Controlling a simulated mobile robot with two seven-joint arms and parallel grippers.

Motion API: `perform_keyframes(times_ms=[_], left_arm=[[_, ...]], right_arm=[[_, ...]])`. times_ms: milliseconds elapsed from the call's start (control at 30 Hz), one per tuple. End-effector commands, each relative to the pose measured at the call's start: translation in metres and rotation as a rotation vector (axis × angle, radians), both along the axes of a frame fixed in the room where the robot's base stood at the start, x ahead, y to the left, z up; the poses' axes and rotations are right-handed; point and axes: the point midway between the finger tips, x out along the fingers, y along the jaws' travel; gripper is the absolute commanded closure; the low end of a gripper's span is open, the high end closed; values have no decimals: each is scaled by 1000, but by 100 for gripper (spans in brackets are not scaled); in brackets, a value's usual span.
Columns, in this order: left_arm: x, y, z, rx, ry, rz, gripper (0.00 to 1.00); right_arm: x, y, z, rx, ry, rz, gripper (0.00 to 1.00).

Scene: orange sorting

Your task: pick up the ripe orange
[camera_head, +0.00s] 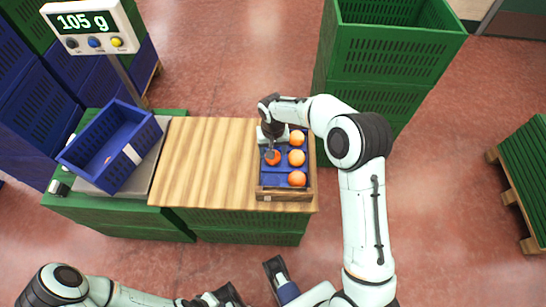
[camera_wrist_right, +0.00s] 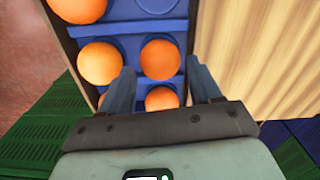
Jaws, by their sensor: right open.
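A wooden-framed tray with blue compartments (camera_head: 286,194) holds several oranges at the right end of the table. I cannot tell whether the fingers touch any fruit. My left gripper (camera_head: 232,296) is low at the bottom edge, its jaws unclear.
A blue crate (camera_head: 112,150) sits tilted on the scale at the left, under a display (camera_head: 90,25) reading 105 g. The wooden tabletop (camera_head: 208,160) between is bare. Stacked green crates (camera_head: 385,55) stand behind the tray. A pallet with a green crate (camera_head: 525,175) is far right.

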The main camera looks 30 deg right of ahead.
Motion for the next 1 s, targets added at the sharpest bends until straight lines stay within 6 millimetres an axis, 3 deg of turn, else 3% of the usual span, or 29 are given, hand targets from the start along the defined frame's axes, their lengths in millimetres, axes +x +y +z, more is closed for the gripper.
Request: perform_keyframes(times_ms=[233, 500, 633, 1000], left_arm=[[2, 0, -5, 1, -7, 1, 100], [2, 0, -5, 1, -9, 2, 100], [2, 0, -5, 1, -8, 2, 100], [2, 0, -4, 1, -7, 1, 100]], right_arm=[[3, -2, -39, 1, 4, -1, 37], [4, -2, -44, 0, 1, -1, 37], [4, -2, -44, 0, 1, -1, 74], [4, -2, -36, 0, -1, 0, 74]])
